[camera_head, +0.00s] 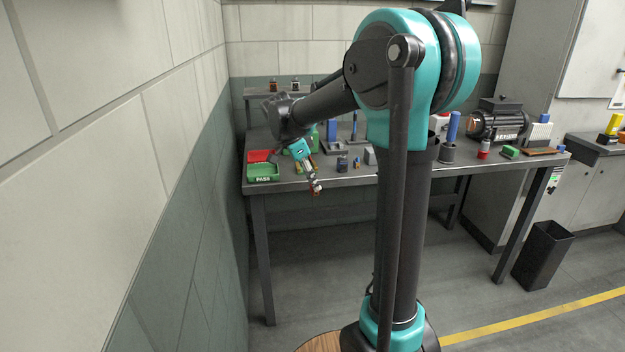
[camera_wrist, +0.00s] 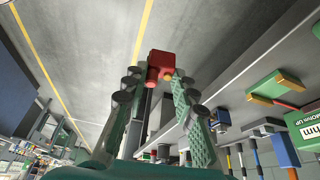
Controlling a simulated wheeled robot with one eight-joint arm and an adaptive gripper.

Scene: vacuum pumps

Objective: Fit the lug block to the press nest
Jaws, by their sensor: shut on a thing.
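My gripper (camera_wrist: 157,84) is shut on a red block (camera_wrist: 161,62) at its fingertips. The block has short round lugs on the side facing the wrist camera, one of them yellowish; I take it to be the lug block. In the head view my gripper (camera_head: 314,184) hangs tilted downward at the front edge of the workbench, and only a small bit of red shows at its tip. I cannot tell which fixture on the bench is the press nest.
The workbench (camera_head: 350,181) holds a green PASS bin (camera_head: 263,173), a red tray (camera_head: 259,156), small fixtures, a blue cylinder (camera_head: 453,127) and a dark motor (camera_head: 499,121). A wall stands close on the left. Open floor lies before the bench; a black waste bin (camera_head: 543,256) stands right.

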